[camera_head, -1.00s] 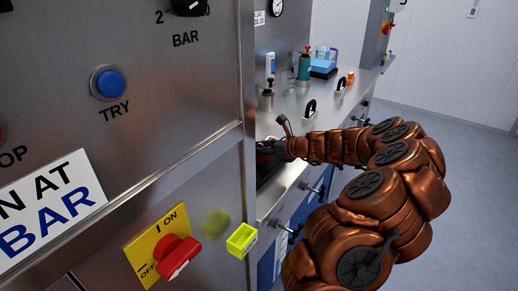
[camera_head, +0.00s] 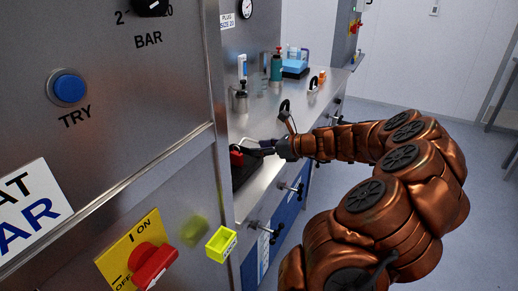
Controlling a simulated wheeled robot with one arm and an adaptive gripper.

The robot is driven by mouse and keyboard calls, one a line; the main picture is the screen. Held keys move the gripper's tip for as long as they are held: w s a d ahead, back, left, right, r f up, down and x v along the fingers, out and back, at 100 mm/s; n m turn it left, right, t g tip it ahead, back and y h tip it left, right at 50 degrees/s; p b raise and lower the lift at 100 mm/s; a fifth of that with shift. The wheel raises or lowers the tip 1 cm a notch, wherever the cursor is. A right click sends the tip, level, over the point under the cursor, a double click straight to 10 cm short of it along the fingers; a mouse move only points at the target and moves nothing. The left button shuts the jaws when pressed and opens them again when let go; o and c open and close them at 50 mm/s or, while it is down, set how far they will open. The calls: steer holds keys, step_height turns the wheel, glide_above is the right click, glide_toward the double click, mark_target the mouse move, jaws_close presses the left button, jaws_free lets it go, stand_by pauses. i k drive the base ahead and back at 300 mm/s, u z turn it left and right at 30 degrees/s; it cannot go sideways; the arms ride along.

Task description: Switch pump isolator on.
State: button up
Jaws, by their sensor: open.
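A red rotary switch handle (camera_head: 152,262) sits on a yellow plate (camera_head: 118,250) at the bottom left of the metal panel. The plate is marked ON at its top and OFF at its lower left. The handle slants across the plate, and I cannot read for sure which mark it points to. No label names it as the pump isolator. My gripper (camera_head: 256,151) is open over the steel bench, beyond the panel's edge and well away from the switch. A small red thing (camera_head: 237,158) is by its fingertips; I cannot tell whether they touch.
A yellow-green open box (camera_head: 221,244) sticks out of the panel right of the switch. A blue TRY button (camera_head: 68,88) is above. The bench (camera_head: 262,118) carries bottles and padlock-like items. A farther cabinet has another red and yellow switch (camera_head: 355,28). Floor is clear at right.

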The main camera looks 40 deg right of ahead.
mark_target(148, 263)
steer(key=k, duration=1)
